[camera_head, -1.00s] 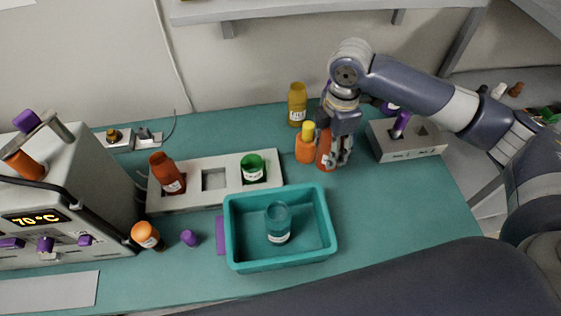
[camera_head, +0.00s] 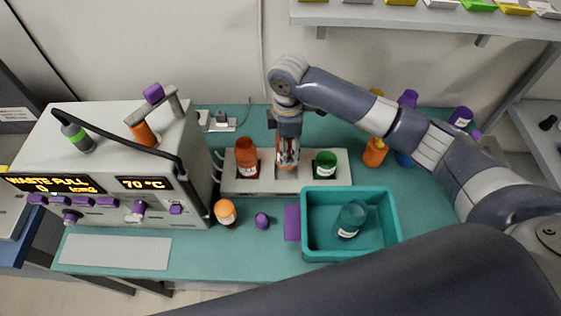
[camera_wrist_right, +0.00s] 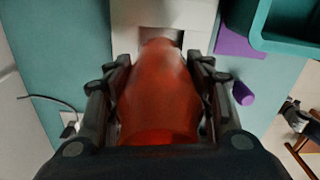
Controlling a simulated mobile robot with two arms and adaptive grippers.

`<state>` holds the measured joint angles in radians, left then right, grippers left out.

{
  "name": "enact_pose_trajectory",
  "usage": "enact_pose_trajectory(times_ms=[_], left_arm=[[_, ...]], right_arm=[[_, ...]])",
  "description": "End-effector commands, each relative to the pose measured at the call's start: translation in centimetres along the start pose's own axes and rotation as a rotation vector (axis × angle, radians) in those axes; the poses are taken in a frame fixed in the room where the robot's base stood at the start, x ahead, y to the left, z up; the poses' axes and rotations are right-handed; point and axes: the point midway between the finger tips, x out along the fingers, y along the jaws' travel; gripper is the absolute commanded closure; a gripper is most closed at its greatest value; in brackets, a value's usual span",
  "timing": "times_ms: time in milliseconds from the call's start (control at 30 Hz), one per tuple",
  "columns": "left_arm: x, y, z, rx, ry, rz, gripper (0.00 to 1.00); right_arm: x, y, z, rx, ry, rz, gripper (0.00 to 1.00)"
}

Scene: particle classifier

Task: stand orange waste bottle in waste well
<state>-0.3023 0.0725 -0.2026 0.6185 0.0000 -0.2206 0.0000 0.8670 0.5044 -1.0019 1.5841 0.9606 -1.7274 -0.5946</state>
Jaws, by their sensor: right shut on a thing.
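My right gripper (camera_head: 288,155) is shut on an orange-red bottle (camera_wrist_right: 158,95), with a finger on each side of it. In the head view the fingers mostly hide this bottle, above the middle of the pale well block (camera_head: 236,187). In the right wrist view the bottle's far end is at the middle square well (camera_wrist_right: 178,37), which it partly covers. I cannot tell whether it is in the well or just above it. Another orange-red bottle (camera_head: 247,158) stands in the block's left well, and a green bottle (camera_head: 325,164) stands in the right one. My left gripper is not in view.
A teal tray (camera_head: 394,215) with a teal bottle (camera_head: 350,219) is front right of the block. An orange bottle (camera_head: 225,212) and a purple cap (camera_head: 262,220) stand in front. A machine (camera_head: 110,125) with displays stands left. More bottles (camera_head: 374,153) are behind my right arm.

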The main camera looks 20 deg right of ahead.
Motion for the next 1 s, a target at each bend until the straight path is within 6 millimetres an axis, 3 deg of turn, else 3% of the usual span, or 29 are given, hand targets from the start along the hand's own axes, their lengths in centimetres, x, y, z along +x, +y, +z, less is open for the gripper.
enact_pose_trajectory(times_ms=[433, 867, 900, 967, 1000], left_arm=[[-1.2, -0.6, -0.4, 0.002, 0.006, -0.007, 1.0], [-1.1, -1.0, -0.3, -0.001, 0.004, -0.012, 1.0], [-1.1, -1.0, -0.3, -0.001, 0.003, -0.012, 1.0], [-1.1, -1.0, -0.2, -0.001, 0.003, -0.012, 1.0], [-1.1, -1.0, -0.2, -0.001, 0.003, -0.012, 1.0]], right_arm=[[5.5, -0.1, 0.0, -0.002, 0.0, -0.001, 0.76], [6.4, 0.0, 0.0, -0.002, 0.001, 0.002, 0.76], [6.3, 0.0, 0.0, -0.002, 0.001, 0.002, 0.45], [6.3, 0.0, 0.0, -0.002, 0.001, 0.002, 0.31], [6.3, 0.0, 0.0, -0.002, 0.001, 0.002, 0.31]])
